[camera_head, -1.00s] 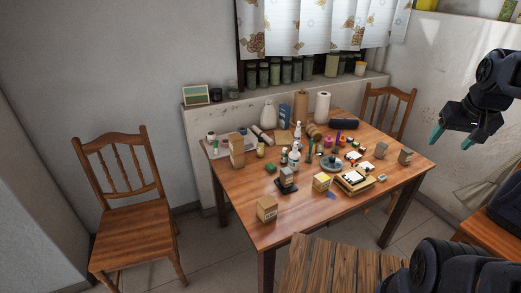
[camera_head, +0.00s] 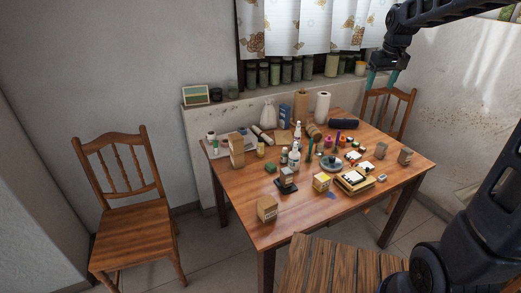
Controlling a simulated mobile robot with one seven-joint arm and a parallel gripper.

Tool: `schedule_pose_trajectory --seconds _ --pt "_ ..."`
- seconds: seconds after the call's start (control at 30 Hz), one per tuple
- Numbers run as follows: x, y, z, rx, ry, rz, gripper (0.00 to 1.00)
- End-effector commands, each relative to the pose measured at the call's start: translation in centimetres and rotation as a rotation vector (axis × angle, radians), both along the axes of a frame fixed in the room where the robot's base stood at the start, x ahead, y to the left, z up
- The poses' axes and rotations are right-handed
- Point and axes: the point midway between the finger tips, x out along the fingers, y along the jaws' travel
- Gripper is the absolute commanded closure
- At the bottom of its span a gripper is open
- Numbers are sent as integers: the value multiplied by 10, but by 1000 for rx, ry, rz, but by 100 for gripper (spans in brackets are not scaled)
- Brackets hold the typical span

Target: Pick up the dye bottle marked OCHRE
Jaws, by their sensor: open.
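Several small bottles stand among the clutter on the wooden table (camera_head: 243,207). A white bottle (camera_head: 294,159) stands near the table's middle, with a smaller bottle (camera_head: 284,156) beside it. Another white bottle (camera_head: 298,131) stands behind them. Their labels are too small to read, so I cannot tell which one is marked OCHRE. My gripper (camera_head: 383,79) points down with its two teal fingers apart, empty. In the picture it is above the right rear of the table, in front of the back right chair, well apart from the bottles.
A wooden chair (camera_head: 130,205) stands at the left, another (camera_head: 402,107) at the back right. Jars (camera_head: 286,71) line the sill. The table's front left is fairly clear.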

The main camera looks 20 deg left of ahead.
Motion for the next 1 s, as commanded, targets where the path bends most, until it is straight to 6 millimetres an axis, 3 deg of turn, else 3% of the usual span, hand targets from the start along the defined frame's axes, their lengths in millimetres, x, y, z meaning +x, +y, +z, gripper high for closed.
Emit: schedule_pose_trajectory --seconds 0.2,0.5,0.77,1.0 --pt "50 60 -21 -19 32 96 35" --pt "105 148 -64 -46 72 226 35" --pt "139 231 -116 -68 105 338 35" --pt "156 309 -176 -89 136 440 35"
